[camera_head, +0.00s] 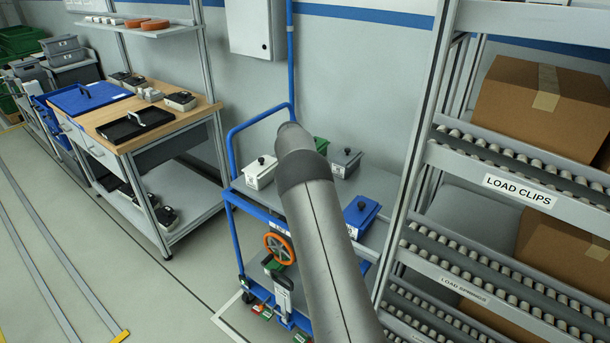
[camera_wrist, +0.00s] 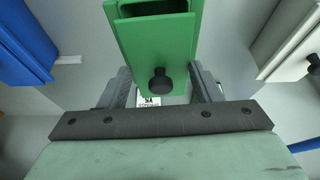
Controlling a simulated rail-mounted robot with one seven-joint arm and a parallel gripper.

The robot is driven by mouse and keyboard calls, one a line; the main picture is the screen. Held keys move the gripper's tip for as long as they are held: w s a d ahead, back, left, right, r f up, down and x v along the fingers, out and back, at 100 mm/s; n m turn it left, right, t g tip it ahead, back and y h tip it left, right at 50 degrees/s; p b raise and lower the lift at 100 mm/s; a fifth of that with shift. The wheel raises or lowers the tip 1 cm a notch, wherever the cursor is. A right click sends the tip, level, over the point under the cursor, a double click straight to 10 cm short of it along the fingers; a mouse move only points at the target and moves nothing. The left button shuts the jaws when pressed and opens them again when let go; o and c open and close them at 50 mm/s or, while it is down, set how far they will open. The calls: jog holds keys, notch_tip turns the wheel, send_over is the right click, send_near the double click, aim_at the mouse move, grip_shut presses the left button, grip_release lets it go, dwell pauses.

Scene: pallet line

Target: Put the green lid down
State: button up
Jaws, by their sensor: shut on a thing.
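The green lid (camera_wrist: 152,50) with its black knob (camera_wrist: 160,82) is in the upper middle of the wrist view. My gripper (camera_wrist: 160,92) has one finger on each side of it and is shut on it. A dark recess shows in the green at the top edge; I cannot tell whether it belongs to the lid or to a box beneath. In the head view, part of a green box (camera_head: 321,145) shows on the cart top behind my arm. My arm hides the gripper and the held lid there.
The blue cart (camera_head: 233,150) carries a white box (camera_head: 260,174), a grey box (camera_head: 345,162) and a blue box (camera_head: 361,214), all knobbed. A roller rack (camera_head: 455,150) stands close on the right. A workbench (camera_head: 173,122) with trays stands left.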

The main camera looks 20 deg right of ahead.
jog(key=shift+f+b, duration=0.4)
jog(key=shift+f, duration=0.2)
jog(key=o, duration=1)
jog(key=shift+o, duration=0.2)
jog(key=shift+r, duration=0.1)
jog(key=b+v, duration=0.1)
jog(key=v, duration=1.1)
jog(key=s+a+r+n+y, duration=0.1)
jog(key=s+a+r+n, duration=0.15)
jog(key=s, duration=0.45)
jog(key=s+a+r+n+y, duration=0.1)
jog(key=s+a+r, duration=0.25)
jog(key=s, duration=0.35)
jog(key=s+a+f+n, duration=0.2)
jog(key=s+a, duration=0.2)
jog(key=s, duration=0.7)
jog(key=s+a+f+n+g+y, duration=0.1)
jog(key=s+a+f+n, duration=0.1)
jog(key=s, duration=0.9)
jog(key=s+a+f+n+g, duration=0.1)
jog(key=s+a+f+n, duration=0.1)
jog(key=s+a, duration=0.4)
jog(key=s+n, duration=0.1)
jog(key=s, duration=0.4)
jog(key=shift+f+y, duration=0.35)
jog(key=shift+y, duration=0.05)
